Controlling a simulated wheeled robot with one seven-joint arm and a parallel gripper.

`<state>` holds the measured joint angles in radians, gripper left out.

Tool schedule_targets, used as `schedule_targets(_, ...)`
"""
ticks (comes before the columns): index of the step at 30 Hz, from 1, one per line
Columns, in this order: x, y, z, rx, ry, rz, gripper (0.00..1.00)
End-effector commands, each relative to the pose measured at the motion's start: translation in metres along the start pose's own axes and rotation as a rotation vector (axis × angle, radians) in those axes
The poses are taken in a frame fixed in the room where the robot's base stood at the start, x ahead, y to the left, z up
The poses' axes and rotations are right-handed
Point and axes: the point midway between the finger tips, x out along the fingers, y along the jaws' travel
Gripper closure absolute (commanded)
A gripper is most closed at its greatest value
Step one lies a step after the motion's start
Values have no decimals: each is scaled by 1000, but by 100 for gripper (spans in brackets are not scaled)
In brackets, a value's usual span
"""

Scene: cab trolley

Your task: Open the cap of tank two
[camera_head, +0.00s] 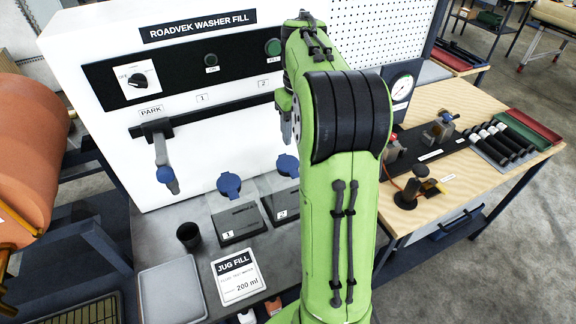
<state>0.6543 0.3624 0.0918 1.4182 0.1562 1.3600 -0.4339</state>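Two dark tank blocks stand on the grey bench, marked 1 and 2. Tank two (284,206) is the right one, just left of my green arm. A blue round cap (287,165) shows at its back, partly covered by my arm on the right; I cannot tell whether it is open or closed. Tank one (238,222) has a similar blue cap (228,184) behind it. My arm rises through the middle of the picture and bends over toward the panel.
The white washer panel (215,75) stands behind the tanks. A grey hanging nozzle with a blue end (168,178) is under PARK. A black cup (189,236), grey tray (171,291) and jug fill card (237,276) lie in front. A wooden table (455,190) with tools is right.

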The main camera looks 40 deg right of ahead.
Motion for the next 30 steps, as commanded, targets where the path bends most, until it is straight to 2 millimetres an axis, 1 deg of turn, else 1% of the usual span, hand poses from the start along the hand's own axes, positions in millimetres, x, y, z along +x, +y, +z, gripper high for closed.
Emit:
schedule_targets(1,19,0,1,0,-6,-2,47)
schedule_targets(9,87,-1,1,-1,-6,-3,47)
schedule_targets(12,108,0,1,0,-4,-2,47)
schedule_targets(15,123,-1,0,0,-3,-1,47)
schedule_targets(19,131,-1,0,-1,0,0,47)
schedule_targets(26,131,-1,0,-1,0,0,47)
schedule_targets(30,131,-1,0,-1,0,0,68)
